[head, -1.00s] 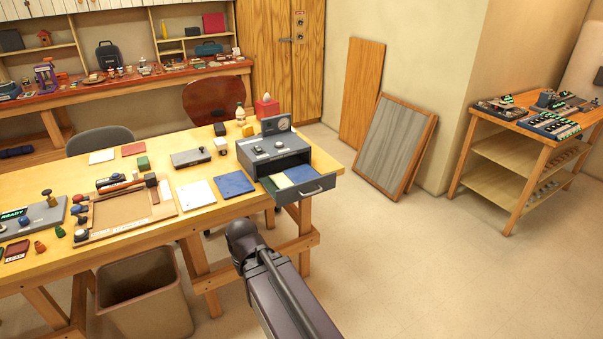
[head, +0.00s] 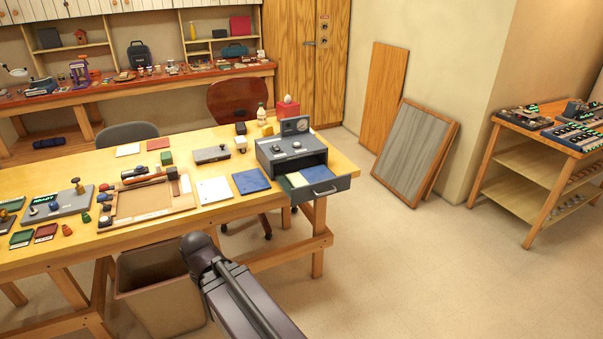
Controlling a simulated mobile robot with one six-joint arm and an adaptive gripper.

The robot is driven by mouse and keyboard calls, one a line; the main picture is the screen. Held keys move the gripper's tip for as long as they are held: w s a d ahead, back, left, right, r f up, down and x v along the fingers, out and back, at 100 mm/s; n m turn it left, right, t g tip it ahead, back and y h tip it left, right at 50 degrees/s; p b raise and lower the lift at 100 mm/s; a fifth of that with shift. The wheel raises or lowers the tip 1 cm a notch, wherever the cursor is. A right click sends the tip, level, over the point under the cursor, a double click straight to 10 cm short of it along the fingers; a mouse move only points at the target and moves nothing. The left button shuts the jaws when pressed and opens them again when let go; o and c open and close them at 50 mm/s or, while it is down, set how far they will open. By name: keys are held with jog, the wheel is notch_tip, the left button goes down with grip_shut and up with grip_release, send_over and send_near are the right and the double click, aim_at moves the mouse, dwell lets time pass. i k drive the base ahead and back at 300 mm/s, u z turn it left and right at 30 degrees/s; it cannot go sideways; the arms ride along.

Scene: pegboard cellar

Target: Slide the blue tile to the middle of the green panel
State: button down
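A flat blue square (head: 251,181) lies on the wooden table, just left of the open drawer of a grey box and right of a white square (head: 214,190). It is the most tile-like blue thing in view. In the open drawer (head: 325,188) lie flat pieces coloured green (head: 297,180), yellow and blue (head: 317,173); I cannot tell whether the green one is the panel. A small dark green flat piece (head: 21,239) lies at the table's left front. My arm shows at the bottom centre, in front of the table; my gripper's fingers are not visible.
The grey box (head: 290,150) stands at the table's right end, its drawer jutting past the front edge. A wooden tray (head: 150,216) lies left of the white square. A bin (head: 160,300) stands below the front edge. Floor to the right is open.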

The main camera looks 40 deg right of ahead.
aim_at(320, 172)
jog(key=u, duration=0.7)
jog(key=k, duration=1)
jog(key=z, duration=1.15)
jog(key=i, duration=0.8)
jog(key=z, duration=0.05)
